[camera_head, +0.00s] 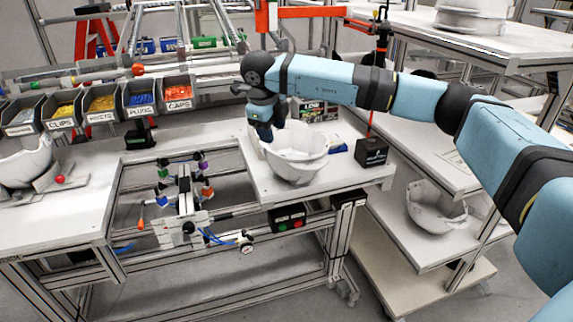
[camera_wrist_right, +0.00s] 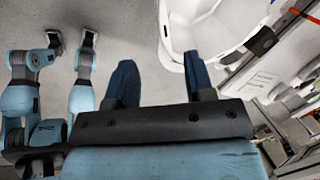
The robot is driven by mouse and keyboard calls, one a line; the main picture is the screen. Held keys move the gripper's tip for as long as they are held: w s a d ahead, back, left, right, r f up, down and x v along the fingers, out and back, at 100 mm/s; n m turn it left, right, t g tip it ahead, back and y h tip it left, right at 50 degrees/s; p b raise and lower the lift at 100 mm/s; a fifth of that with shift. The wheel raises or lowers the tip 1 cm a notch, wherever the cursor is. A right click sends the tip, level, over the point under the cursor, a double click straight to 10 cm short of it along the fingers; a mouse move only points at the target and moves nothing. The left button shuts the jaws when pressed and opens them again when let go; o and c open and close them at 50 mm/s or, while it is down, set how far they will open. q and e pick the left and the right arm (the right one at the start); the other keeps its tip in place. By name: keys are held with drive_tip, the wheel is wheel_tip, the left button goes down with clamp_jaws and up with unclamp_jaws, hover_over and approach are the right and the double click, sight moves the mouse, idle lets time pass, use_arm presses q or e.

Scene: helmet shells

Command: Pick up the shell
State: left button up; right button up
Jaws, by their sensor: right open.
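A white, bowl-like helmet shell (camera_head: 300,155) sits open side up on the right part of the white workbench. My right gripper (camera_head: 264,131) points down at the shell's left rim. The right wrist view shows its two dark blue fingers (camera_wrist_right: 160,78) spread apart with nothing between them. In that view the shell (camera_wrist_right: 208,32) lies beyond the fingertips, mostly past the right finger and cut off by the top edge. Whether a finger touches the rim cannot be told. My left gripper is not identifiable in either view.
Another white shell (camera_head: 26,162) rests at the left bench, and one (camera_head: 436,210) lies on the right lower shelf. Labelled parts bins (camera_head: 100,104) line the back. A black box (camera_head: 371,152) with a red rod stands right of the shell. A clamp fixture (camera_head: 183,195) sits in the bench gap.

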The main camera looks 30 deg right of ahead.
sight(278, 155)
drive_tip(key=p+x, duration=0.1)
drive_tip(key=x, duration=0.6)
drive_tip(key=shift+w+d+f, duration=0.1)
drive_tip(key=shift+f, duration=0.15)
drive_tip(key=shift+d+f, duration=0.1)
drive_tip(key=shift+f, duration=0.4)
drive_tip(key=p+x, duration=0.1)
drive_tip(key=x, duration=0.4)
use_arm(q)
drive_tip(key=r, duration=0.2)
drive_tip(key=shift+w+r, duration=0.25)
drive_tip(key=shift+r, duration=0.1)
use_arm(e)
clamp_jaws()
